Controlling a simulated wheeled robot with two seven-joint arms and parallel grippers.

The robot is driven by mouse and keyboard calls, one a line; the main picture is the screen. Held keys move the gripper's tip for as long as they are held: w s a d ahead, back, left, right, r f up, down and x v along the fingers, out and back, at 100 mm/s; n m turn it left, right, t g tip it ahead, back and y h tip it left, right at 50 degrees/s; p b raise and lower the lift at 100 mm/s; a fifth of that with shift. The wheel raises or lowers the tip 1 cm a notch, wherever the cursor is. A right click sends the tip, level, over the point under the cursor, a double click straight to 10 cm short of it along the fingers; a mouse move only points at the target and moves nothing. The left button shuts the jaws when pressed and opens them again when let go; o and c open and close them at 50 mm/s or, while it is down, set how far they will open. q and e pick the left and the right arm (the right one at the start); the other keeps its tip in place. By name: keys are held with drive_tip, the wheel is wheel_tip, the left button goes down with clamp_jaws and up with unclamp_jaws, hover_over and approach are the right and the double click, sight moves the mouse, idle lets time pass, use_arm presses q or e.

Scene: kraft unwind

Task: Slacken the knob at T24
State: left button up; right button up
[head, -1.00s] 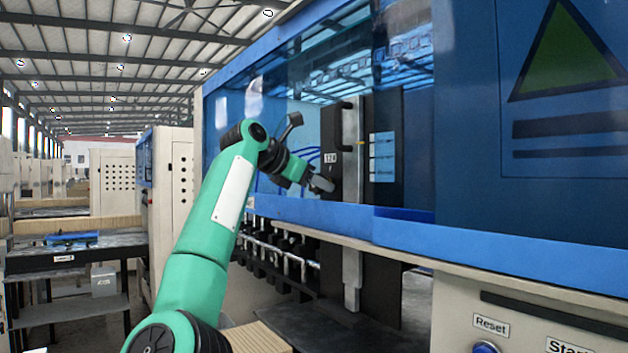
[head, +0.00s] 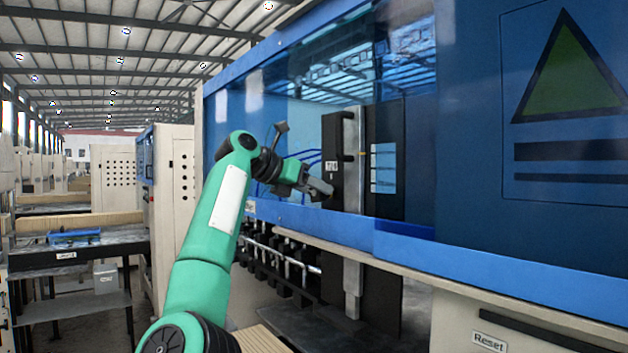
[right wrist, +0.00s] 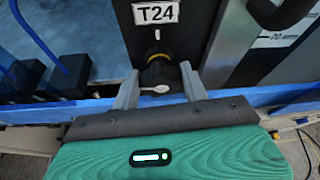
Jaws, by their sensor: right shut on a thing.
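The T24 label (right wrist: 160,13) is on a dark block, and it also shows in the head view (head: 331,166). Below it in the right wrist view is a black knob (right wrist: 157,72) with a brass-coloured collar above it and a pale pointer-like bar across its lower part. My right gripper (right wrist: 160,88) has one finger on each side of the knob and is shut on it. In the head view the right gripper (head: 322,190) is at the lower left of the dark block and hides the knob. My left gripper is not in view.
The blue machine frame (head: 300,216) runs just below the gripper. A tinted blue panel (head: 260,110) hangs above. Blue hoses (head: 303,155) pass behind the wrist. A black handle (right wrist: 280,12) is at the upper right of the right wrist view. A Reset label (head: 489,342) is at lower right.

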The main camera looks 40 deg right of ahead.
drive_tip(key=shift+w+n+g+p, duration=0.15)
drive_tip(key=shift+n+g+p, duration=0.6)
drive_tip(key=shift+n, duration=0.35)
drive_tip(key=shift+w+n+g+p, duration=0.15)
drive_tip(key=shift+n+g+p, duration=0.6)
drive_tip(key=shift+n, duration=0.35)
drive_tip(key=o, duration=1)
drive_tip(key=shift+d, duration=0.1)
drive_tip(key=shift+d+f, duration=0.15)
